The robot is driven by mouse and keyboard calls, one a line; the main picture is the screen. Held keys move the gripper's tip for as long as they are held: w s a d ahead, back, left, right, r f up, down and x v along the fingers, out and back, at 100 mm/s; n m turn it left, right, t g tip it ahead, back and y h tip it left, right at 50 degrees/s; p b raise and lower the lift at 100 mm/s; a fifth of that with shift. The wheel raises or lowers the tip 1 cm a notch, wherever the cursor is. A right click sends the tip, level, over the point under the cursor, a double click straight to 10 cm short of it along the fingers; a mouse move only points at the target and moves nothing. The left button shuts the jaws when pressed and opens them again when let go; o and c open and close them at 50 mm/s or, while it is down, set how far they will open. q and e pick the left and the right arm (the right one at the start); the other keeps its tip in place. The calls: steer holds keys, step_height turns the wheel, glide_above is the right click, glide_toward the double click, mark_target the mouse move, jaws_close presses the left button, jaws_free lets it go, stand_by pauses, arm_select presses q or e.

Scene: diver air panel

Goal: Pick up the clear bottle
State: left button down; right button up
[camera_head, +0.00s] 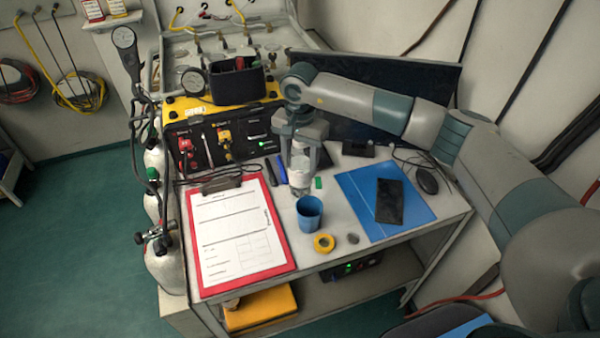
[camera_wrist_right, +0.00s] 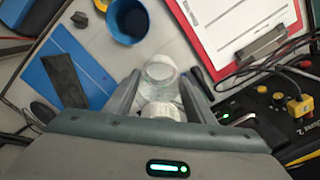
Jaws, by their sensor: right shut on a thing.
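The clear bottle (camera_head: 300,172) stands roughly upright on the desk, behind the blue cup. My right gripper (camera_head: 300,160) comes down over it from above, with one finger on each side, shut on it. In the right wrist view the bottle (camera_wrist_right: 161,88) shows between the two fingers of my right gripper (camera_wrist_right: 160,95), its white cap end nearest the camera. I cannot tell whether its base still touches the desk. My left gripper is not in view.
A red clipboard (camera_head: 287,262) lies left, a blue folder (camera_head: 424,212) with a black phone (camera_head: 389,201) right. The air panel (camera_head: 185,128) stands behind left.

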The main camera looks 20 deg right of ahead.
mark_target(300, 144)
step_height(300, 144, up, 5)
steer(key=shift+w+r+b, duration=0.1)
steer(key=shift+r+b, duration=0.05)
steer(key=shift+b, duration=1)
steer(key=shift+r, duration=0.7)
steer(key=shift+f, duration=0.1)
